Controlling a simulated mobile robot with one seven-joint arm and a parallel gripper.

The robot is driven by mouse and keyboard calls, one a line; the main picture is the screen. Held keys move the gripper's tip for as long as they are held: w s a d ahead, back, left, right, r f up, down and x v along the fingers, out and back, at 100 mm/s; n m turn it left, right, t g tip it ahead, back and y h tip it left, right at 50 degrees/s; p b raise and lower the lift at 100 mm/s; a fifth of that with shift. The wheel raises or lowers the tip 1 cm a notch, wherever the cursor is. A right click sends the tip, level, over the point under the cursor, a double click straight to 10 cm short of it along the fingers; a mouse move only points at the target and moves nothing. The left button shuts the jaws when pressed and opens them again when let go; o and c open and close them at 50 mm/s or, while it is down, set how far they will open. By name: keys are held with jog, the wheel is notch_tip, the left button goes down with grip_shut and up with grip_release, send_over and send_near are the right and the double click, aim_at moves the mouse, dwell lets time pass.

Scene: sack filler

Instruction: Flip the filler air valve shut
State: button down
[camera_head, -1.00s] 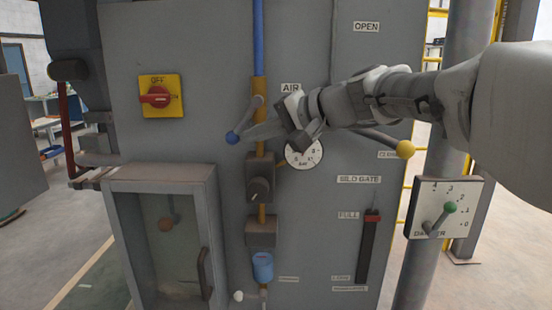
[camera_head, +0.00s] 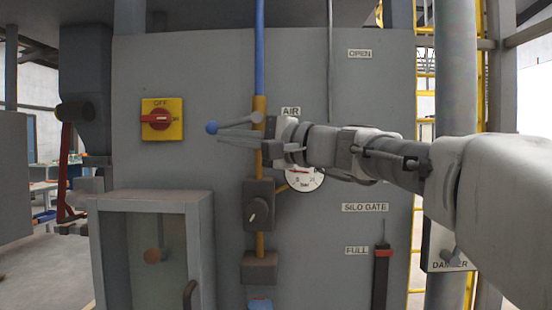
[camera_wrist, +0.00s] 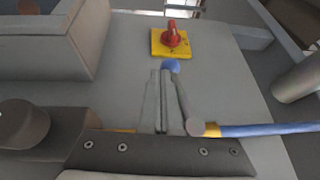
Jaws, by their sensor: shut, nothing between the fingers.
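The air valve lever (camera_head: 236,123) has a blue ball end (camera_head: 211,128) and sits under the AIR label (camera_head: 290,111), on a vertical pipe that is blue above and brass below. The lever points left, nearly square across the pipe, its ball end slightly low. My gripper (camera_head: 220,140) is shut and empty. Its fingers point left just below the lever, close along it; I cannot tell whether they touch. In the wrist view the shut fingers (camera_wrist: 160,78) lie left of the lever (camera_wrist: 181,100), their tips near the blue ball (camera_wrist: 170,66).
A red rotary switch on a yellow plate (camera_head: 162,119) is left of the lever. A round gauge (camera_head: 305,178) sits under my wrist, partly hidden. A black regulator knob (camera_head: 259,212) is below on the pipe. A windowed cabinet (camera_head: 150,250) juts out at lower left.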

jog(key=shift+a+r, duration=0.25)
jog(key=shift+r, duration=0.1)
jog(key=shift+a, duration=0.1)
dwell(0.5)
jog(key=s+d+f+b, duration=0.3)
jog(key=s+d+f, duration=0.2)
jog(key=d+f, duration=0.2)
jog(key=shift+b+v, duration=0.35)
jog(key=shift+v, duration=0.5)
